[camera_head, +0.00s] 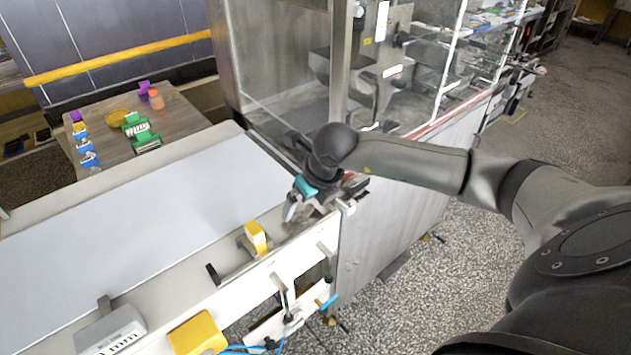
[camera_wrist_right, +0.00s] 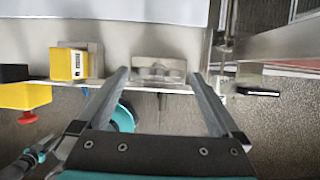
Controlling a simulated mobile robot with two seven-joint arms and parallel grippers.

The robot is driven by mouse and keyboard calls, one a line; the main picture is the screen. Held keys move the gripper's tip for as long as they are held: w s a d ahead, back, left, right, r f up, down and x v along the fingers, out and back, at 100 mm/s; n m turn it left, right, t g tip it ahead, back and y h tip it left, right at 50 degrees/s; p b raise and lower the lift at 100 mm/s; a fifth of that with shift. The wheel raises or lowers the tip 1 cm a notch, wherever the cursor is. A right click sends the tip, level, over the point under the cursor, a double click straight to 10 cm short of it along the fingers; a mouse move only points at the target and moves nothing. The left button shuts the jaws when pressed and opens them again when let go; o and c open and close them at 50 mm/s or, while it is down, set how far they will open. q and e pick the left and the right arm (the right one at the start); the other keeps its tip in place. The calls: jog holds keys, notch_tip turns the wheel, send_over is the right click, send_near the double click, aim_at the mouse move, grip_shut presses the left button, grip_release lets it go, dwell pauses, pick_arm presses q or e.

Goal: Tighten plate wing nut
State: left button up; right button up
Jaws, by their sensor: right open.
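My right gripper (camera_head: 299,207) is over the near edge of the white conveyor, at the corner by the machine housing. In the right wrist view its two fingers (camera_wrist_right: 160,76) are spread apart with nothing held between them. A small shiny metal plate (camera_wrist_right: 158,68) on the conveyor's edge shows between and just beyond the fingertips. I cannot make out a wing nut on it; the details are blurred. In the head view the gripper covers most of this spot. My left gripper is not in view.
A yellow block (camera_head: 256,237) stands on the conveyor rim left of the gripper, also in the wrist view (camera_wrist_right: 69,64). A black-ended handle (camera_wrist_right: 258,91) sticks out at right. The glass-sided machine housing (camera_head: 275,60) rises behind. The white belt (camera_head: 150,225) is clear.

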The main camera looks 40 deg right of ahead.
jog(key=v, duration=1.3)
jog(key=shift+r, duration=0.2)
jog(key=shift+a, duration=0.1)
